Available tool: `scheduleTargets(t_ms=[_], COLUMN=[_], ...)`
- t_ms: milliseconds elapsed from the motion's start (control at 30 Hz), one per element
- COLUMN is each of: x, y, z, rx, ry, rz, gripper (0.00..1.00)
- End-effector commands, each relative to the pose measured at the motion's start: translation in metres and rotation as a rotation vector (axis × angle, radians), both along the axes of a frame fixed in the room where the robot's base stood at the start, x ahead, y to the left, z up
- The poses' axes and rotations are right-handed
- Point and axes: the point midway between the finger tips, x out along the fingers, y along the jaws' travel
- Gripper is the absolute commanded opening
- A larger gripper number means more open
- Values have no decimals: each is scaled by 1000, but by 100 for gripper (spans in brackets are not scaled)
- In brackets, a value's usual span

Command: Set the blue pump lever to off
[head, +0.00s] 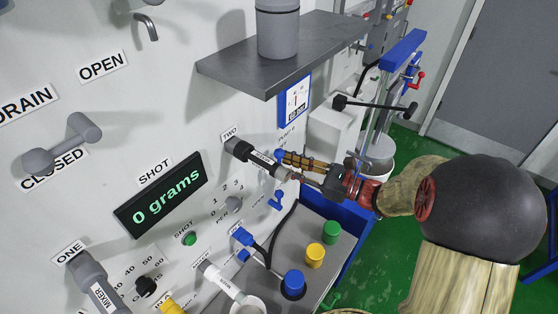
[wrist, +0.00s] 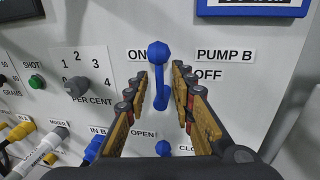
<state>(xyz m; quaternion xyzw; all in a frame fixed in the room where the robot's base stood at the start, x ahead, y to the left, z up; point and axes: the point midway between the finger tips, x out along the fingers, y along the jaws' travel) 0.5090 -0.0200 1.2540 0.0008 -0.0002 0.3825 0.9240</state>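The blue pump lever (wrist: 159,76) is on the white panel in the wrist view, below and between the ON label (wrist: 137,54) and the PUMP B label (wrist: 225,55). Its rounded upper end is beside ON, and the OFF label (wrist: 209,75) is to its right. I cannot tell which end is the pivot. My gripper (wrist: 160,84) is open, with one finger on each side of the lever and visible gaps between. In the head view my gripper (head: 286,165) is close to the panel and hides most of the lever.
A grey shelf (head: 283,55) with a grey canister (head: 278,28) juts out above my gripper. A grey-black cylinder (head: 252,155) marked TWO is just left of it. Below are a blue valve handle (head: 277,200) and a bench with blue, yellow and green caps (head: 315,254).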

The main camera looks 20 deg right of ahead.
Motion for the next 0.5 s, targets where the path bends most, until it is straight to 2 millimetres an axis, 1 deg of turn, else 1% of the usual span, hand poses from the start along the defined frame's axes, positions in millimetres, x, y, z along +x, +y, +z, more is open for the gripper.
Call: scheduleTargets(t_ms=[33, 200, 333, 500], x=[5, 17, 21, 22], y=[7, 18, 21, 22], z=[0, 0, 0, 0], rx=[0, -1, -1, -1], ry=[0, 0, 0, 0], rz=[4, 3, 0, 0], gripper=[25, 25, 25, 25])
